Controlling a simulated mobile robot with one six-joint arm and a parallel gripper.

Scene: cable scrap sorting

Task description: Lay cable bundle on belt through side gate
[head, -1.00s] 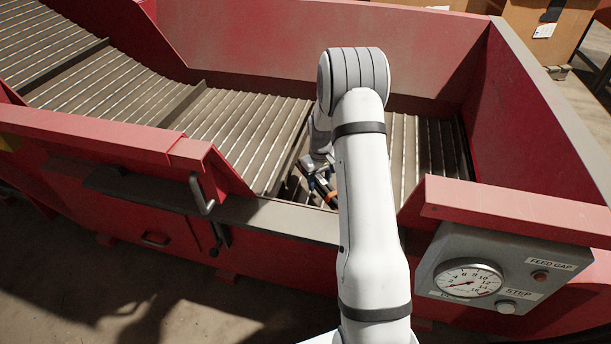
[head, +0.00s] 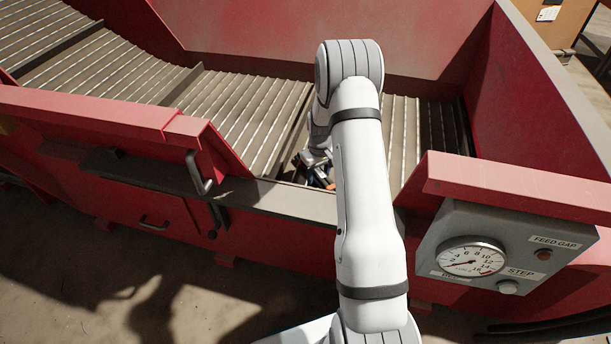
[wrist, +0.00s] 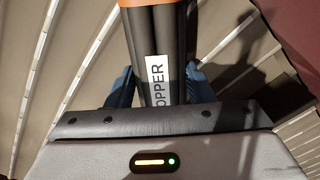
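The black cable bundle (wrist: 150,35) runs away from my gripper (wrist: 160,88) in the wrist view, with an orange band at the top edge and a white label reading "OPPER". The blue fingers press close along both sides of it. In the head view my gripper (head: 318,168) is inside the side gate, over the slatted belt (head: 235,105), and my arm hides much of it and the bundle. The gate's dark sill (head: 285,197) lies in front, between red wall ends. I cannot tell whether the bundle touches the belt.
A red wall end with a metal handle (head: 197,172) stands left of the gate. To the right are a red ledge (head: 520,183) and a grey control box (head: 510,235) with a dial. The red far wall (head: 420,35) closes the back. The belt left of my gripper is clear.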

